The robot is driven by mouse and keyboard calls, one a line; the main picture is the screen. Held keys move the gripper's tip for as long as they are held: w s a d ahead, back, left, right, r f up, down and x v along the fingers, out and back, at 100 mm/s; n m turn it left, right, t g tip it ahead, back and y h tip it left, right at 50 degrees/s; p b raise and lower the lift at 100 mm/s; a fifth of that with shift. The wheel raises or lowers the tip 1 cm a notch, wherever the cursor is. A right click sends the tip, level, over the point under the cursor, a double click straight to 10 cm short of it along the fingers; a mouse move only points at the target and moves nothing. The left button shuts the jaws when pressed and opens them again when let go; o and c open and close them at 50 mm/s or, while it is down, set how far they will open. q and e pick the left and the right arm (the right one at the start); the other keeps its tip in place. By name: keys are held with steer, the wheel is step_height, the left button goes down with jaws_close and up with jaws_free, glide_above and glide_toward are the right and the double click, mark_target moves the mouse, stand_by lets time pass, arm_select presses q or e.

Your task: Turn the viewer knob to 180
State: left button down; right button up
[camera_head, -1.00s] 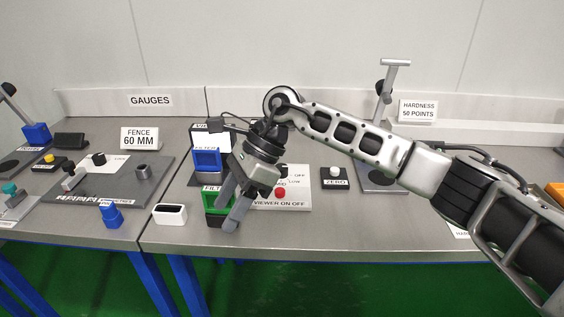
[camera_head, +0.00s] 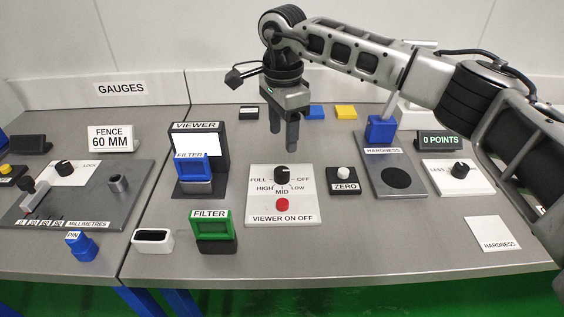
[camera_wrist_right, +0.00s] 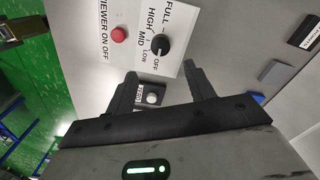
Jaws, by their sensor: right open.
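The viewer knob (camera_head: 282,174) is a small black dial on a white panel (camera_head: 260,210). FULL, HIGH, MID, LOW and OFF are printed around it. It also shows in the right wrist view (camera_wrist_right: 162,45); which mark it points to is unclear. A red button (camera_head: 282,205) is on the same panel, above the words VIEWER ON OFF. My right gripper (camera_head: 283,135) is open and empty, fingers pointing down. In the head view it appears just behind the knob; in the wrist view the fingers (camera_wrist_right: 160,75) are apart and not touching it. My left gripper is out of view.
The viewer (camera_head: 210,145), with a bright screen and blue filter frame (camera_head: 192,168), stands left of the panel. A green filter frame (camera_head: 214,226) is at front left. The ZERO button box (camera_head: 343,182) and hardness stand (camera_head: 398,172) are at right.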

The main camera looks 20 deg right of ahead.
mark_target(283, 171)
step_height(283, 171, down, 10)
steer(key=shift+r+p, duration=0.1)
steer(key=shift+p, duration=0.55)
steer(key=shift+c, duration=0.3)
steer(key=c, duration=0.9)
